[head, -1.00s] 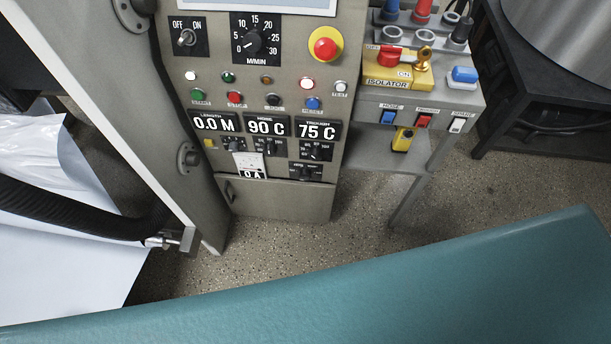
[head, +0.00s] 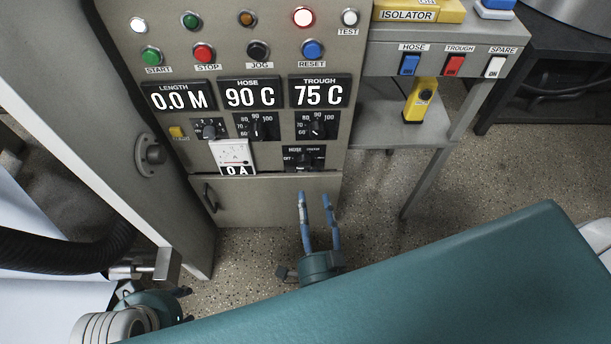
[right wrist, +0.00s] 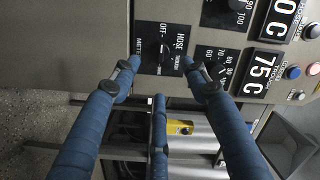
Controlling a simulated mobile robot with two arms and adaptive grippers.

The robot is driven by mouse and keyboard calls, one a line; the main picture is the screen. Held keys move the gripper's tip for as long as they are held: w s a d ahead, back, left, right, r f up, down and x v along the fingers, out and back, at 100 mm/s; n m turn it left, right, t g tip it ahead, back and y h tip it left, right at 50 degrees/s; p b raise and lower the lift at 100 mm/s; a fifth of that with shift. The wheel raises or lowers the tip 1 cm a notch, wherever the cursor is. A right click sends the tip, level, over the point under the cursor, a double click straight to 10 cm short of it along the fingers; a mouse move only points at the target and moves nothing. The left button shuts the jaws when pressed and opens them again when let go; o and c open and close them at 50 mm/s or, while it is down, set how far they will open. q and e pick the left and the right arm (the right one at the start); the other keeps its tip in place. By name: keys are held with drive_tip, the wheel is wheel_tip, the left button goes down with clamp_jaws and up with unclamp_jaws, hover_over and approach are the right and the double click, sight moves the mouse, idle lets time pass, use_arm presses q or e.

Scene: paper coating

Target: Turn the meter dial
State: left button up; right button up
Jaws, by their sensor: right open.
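The meter dial (head: 304,158) is a small black knob on a dark plate, low on the grey panel. The plate reads HOSE and OFF in the head view. The right wrist view also shows the dial (right wrist: 166,52), with METER readable; its pointer position is unclear. My right gripper (head: 314,196), with blue fingers, is open and empty below the dial in the head picture. In the right wrist view the right gripper (right wrist: 159,66) has its fingertips toward the dial, one on each side; contact cannot be told. My left gripper (head: 148,304) is partly visible at lower left, its fingers unclear.
Two temperature dials (head: 257,126) (head: 317,125) and a white ammeter (head: 233,157) sit close to the meter dial. A cabinet door (head: 265,204) is below. An isolator stand (head: 420,65) with a yellow box (head: 420,100) stands at right. A black hose (head: 60,249) is at left.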

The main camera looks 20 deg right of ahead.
sight(305, 168)
drive_tip(key=w, duration=0.3)
drive_tip(key=w+d, duration=0.1)
drive_tip(key=w, duration=0.3)
drive_tip(key=w+d+b, duration=0.1)
drive_tip(key=w, duration=0.2)
drive_tip(key=shift+w, duration=0.25)
drive_tip(key=shift+a, duration=0.1)
drive_tip(key=c, duration=1.2)
